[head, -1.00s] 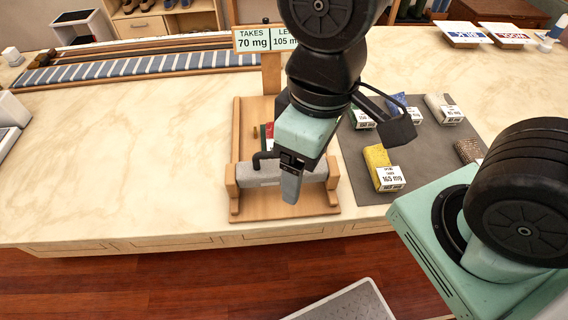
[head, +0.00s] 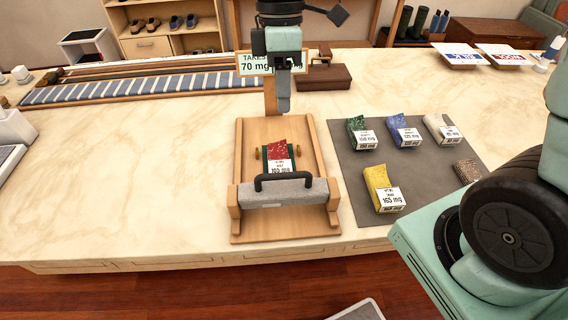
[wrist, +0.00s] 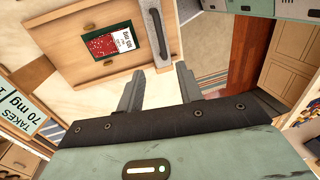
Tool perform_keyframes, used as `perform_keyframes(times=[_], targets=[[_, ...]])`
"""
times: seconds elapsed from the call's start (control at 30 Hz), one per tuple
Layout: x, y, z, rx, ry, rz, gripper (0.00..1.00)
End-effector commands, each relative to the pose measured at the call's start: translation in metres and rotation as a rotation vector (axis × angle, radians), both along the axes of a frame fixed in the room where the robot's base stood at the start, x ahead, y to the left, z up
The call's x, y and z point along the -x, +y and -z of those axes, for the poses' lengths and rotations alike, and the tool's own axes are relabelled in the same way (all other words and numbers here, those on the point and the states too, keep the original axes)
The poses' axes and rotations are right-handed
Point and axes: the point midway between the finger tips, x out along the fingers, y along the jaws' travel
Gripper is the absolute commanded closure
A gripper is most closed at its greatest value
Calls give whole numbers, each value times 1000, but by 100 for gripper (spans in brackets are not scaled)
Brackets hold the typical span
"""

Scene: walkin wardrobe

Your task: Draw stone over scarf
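The stone (head: 262,195) is a grey block with a black arched handle, lying across the front end of a wooden board (head: 300,226) between two side posts. The red scarf (head: 277,149), with a white label, lies on a dark green piece on the board, just behind the stone and uncovered. The wrist view also shows the stone (wrist: 148,8) and the scarf (wrist: 101,45). My gripper (head: 283,104) is raised near the board's back end, beyond the scarf and away from the stone. In the wrist view my fingers (wrist: 158,88) are apart with nothing between them.
A sign (head: 255,66) reading "TAKES 70 mg" stands behind the board, partly hidden by my arm. A grey mat (head: 350,190) with several labelled fabric pieces lies to the right. A brown box (head: 323,77) sits behind.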

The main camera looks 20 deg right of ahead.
Motion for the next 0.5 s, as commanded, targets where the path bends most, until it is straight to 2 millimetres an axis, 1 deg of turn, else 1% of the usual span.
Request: perform_keyframes(times=[0.17,0.5], targets=[[8,2,32,1,6,-1,64],[22,7,102,2,7,-1,64]])
